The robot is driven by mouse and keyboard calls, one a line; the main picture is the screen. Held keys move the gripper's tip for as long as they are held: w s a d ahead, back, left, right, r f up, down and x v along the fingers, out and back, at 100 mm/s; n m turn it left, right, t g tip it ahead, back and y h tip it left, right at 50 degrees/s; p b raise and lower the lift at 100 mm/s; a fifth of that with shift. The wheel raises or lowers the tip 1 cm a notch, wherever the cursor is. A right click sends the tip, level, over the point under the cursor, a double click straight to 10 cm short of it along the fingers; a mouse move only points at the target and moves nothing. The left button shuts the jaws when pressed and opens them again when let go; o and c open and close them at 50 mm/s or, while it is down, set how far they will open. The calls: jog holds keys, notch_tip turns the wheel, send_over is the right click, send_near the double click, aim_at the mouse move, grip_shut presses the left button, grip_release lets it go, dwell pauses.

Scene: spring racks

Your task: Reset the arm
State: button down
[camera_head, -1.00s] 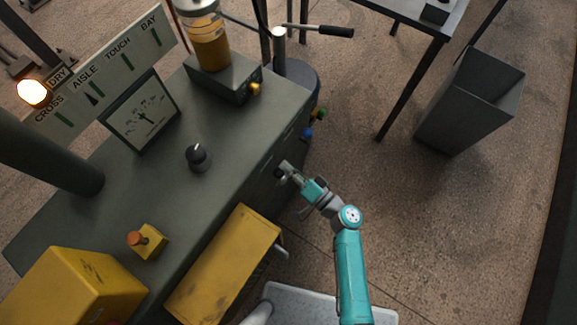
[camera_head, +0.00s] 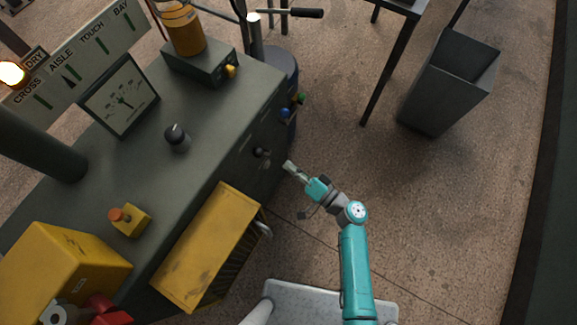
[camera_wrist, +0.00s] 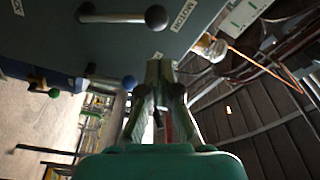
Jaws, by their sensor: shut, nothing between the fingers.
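My arm is teal and reaches up from the lower right of the head view. My gripper (camera_head: 289,166) is shut and empty, just off the side of the dark grey cabinet (camera_head: 265,105). A small dark knob (camera_head: 262,152) sticks out of that side, left of the gripper and apart from it. In the wrist view my gripper (camera_wrist: 160,68) points at the cabinet face (camera_wrist: 60,25). A lever with a dark ball end (camera_wrist: 155,17) shows above the fingertips there.
A yellow rack (camera_head: 207,245) stands against the cabinet, left of my arm. A blue knob (camera_head: 284,112) and a green knob (camera_head: 301,98) lie farther along. A grey bin (camera_head: 449,85) stands at the upper right. The floor right of my arm is clear.

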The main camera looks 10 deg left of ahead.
jog(key=shift+d, duration=0.1)
dwell(0.4)
jog(key=s+d+f+m+h, duration=0.2)
jog(key=s+d+f+h, duration=0.55)
jog(key=s, duration=0.35)
jog(key=s+d+r+t+h, duration=0.15)
jog(key=s+d+h, duration=0.25)
jog(key=s+d, duration=0.45)
jog(key=s+d+r+n+t+h, duration=0.1)
jog(key=s+d+r, duration=0.3)
jog(key=r, duration=0.8)
jog(key=s+d+r+t+h, duration=0.3)
jog(key=s+r, duration=0.4)
jog(key=r, duration=0.5)
jog(key=shift+s+d+n+h, duration=0.15)
jog(key=shift+d+n+h, duration=0.25)
jog(key=shift+d+h, duration=0.25)
